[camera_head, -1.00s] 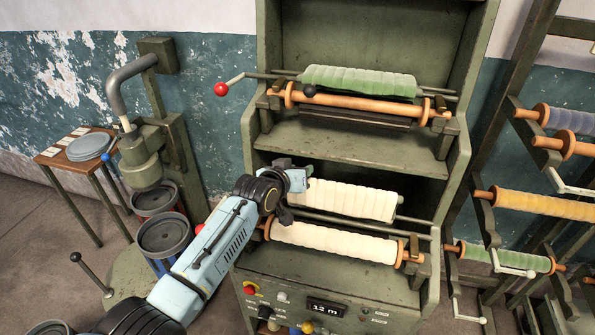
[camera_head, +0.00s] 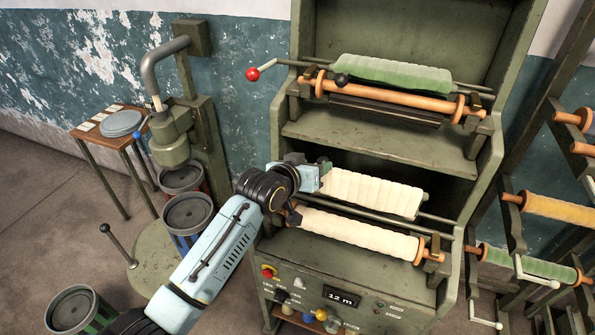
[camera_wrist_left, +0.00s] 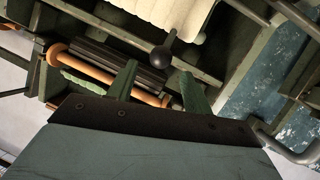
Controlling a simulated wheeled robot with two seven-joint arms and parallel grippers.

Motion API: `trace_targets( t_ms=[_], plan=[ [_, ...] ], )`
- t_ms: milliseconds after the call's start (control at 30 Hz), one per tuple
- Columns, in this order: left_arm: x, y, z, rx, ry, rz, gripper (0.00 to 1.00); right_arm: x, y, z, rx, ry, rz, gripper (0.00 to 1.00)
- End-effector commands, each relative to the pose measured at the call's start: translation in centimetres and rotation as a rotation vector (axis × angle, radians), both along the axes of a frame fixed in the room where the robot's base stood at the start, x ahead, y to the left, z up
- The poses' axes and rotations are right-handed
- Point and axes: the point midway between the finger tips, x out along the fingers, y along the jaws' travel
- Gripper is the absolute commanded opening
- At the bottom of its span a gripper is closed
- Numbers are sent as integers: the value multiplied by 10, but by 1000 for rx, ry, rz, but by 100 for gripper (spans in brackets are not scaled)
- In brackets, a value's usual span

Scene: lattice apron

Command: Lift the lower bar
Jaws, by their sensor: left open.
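On the lower level of the green machine, a thin grey bar (camera_head: 438,218) runs beside the upper cream cloth roll (camera_head: 375,193). Its left part is hidden by my arm and the cloth. A second cream roll (camera_head: 360,233) on an orange roller lies in front of it. My left gripper (camera_head: 322,167) is at the left end of the upper cream roll. In the left wrist view my left gripper (camera_wrist_left: 158,86) has its two green fingers apart, with a black ball knob (camera_wrist_left: 160,57) on a short lever showing just beyond the gap. I cannot tell whether they touch.
The upper level holds a green roll (camera_head: 390,75), a red knob (camera_head: 252,74) and a black knob (camera_head: 341,80). A control panel (camera_head: 340,298) sits below. A press (camera_head: 170,140) with buckets stands left, and a rack of rolls (camera_head: 545,205) stands right.

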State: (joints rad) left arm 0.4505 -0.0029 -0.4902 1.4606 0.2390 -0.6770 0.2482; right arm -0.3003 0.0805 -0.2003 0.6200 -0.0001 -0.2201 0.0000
Motion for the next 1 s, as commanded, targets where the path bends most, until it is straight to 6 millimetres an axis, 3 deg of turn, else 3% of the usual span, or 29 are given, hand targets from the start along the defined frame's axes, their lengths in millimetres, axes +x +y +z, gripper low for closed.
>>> trace_targets(
  t_ms=[433,1000],
  plan=[
    [-48,29,23,1,-1,1,50,0,0,0,0,0,-1,36],
    [-55,32,26,0,-1,1,50,0,0,0,0,0,-1,36]
  ],
)
